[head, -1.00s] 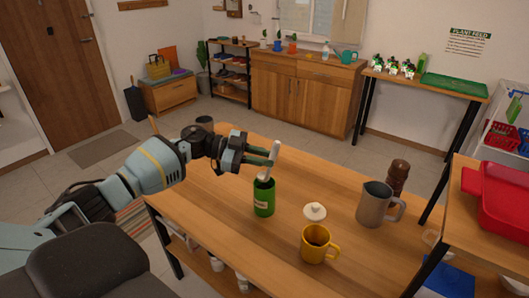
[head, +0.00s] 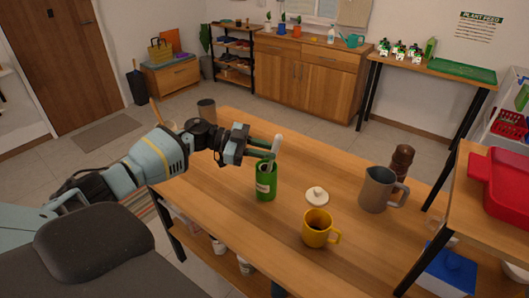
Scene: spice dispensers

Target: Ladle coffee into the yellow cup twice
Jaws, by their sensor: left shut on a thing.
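The green coffee jar (head: 266,187) stands upright and open on the wooden table. A pale scoop handle (head: 275,146) slants up from its mouth; the scoop's bowl is hidden. My left gripper (head: 272,153) is just above the jar mouth, its fingers shut on the scoop handle. The yellow cup (head: 316,232) stands upright to the right and nearer, with a dark inside; I cannot tell what it holds. A round white lid (head: 317,196) lies between the jar and the cup. My right gripper is out of view.
A grey pitcher (head: 377,190) and a brown mill (head: 401,163) stand to the right on the table (head: 225,190). A dark grey cup (head: 207,110) is at the far left end. A red tray (head: 500,190) sits on a raised shelf at right.

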